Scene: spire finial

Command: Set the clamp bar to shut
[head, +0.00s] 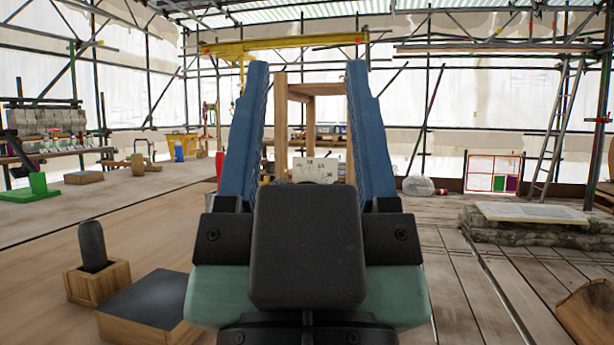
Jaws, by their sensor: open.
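My gripper (306,75) fills the middle of the head view, its two long blue fingers pointing up and spread wide apart. Nothing is held between them. I cannot clearly pick out the clamp bar. At the far left edge, a dark angled bar (18,152) stands over a green block and base (38,187) on the bench, but I cannot tell whether it is the clamp bar or how it is set. My gripper is well apart from it. My gripper and wrist hide part of the middle of the scene.
A wooden box with a dark rounded post (93,246) and a dark-topped block (148,298) stand at the lower left. A wooden frame (281,125) rises behind my gripper. A slab on stones (540,212) lies at right, near a ladder (556,130). Planks at lower right are mostly clear.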

